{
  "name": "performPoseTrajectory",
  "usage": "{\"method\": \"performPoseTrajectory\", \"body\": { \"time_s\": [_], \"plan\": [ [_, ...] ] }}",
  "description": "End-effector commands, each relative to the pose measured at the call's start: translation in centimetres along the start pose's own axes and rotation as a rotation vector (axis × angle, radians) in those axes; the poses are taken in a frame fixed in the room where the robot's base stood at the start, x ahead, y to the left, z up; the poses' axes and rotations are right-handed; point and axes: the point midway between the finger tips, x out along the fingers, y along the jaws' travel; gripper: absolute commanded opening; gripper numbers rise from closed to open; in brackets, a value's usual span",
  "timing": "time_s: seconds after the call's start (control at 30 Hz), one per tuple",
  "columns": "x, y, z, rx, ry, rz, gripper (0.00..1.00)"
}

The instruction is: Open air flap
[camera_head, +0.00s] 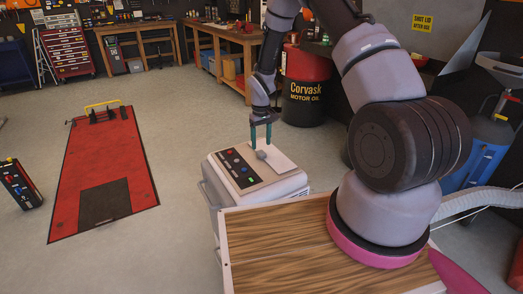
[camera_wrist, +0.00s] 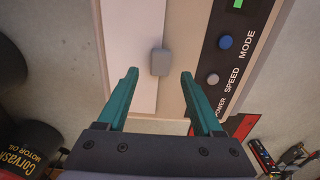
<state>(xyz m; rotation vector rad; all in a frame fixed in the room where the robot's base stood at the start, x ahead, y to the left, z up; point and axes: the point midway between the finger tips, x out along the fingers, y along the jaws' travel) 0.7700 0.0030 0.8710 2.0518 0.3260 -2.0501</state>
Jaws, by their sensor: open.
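The air flap (camera_head: 274,162) is a pale panel on top of a white portable unit (camera_head: 290,186), next to its dark control panel. It lies flat against the top as far as I can see. A small grey tab (camera_head: 261,155) stands at its edge near the control panel. In the wrist view the flap (camera_wrist: 134,40) is at left of the grey tab (camera_wrist: 160,62). My gripper (camera_head: 260,143) is above the unit, pointing down, with green fingers apart. In the wrist view my gripper (camera_wrist: 159,73) has the tab between its fingertips in the picture, touching neither finger visibly.
The control panel (camera_head: 238,166) has several buttons. A wooden surface (camera_head: 285,245) is in front of the unit. A red oil drum (camera_head: 305,85) stands behind, and a red lift (camera_head: 102,165) lies at left. The floor between lift and unit is clear.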

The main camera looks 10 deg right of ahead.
Motion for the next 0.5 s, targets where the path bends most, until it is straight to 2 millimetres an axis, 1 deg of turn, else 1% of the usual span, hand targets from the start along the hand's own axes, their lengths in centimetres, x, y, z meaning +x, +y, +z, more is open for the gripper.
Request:
{"method": "performPoseTrajectory", "body": {
  "time_s": [0.03, 0.2, 0.33, 0.5],
  "plan": [
    [1.0, 0.0, 0.1, 0.001, -0.003, 0.0, 0.68],
    [3.3, 0.0, 0.1, 0.001, -0.001, 0.0, 0.68],
    [4.2, 0.0, 0.0, 0.001, 0.0, 0.0, 0.68],
    [4.4, 0.0, 0.0, 0.002, 0.001, 0.0, 0.68]
  ]
}}
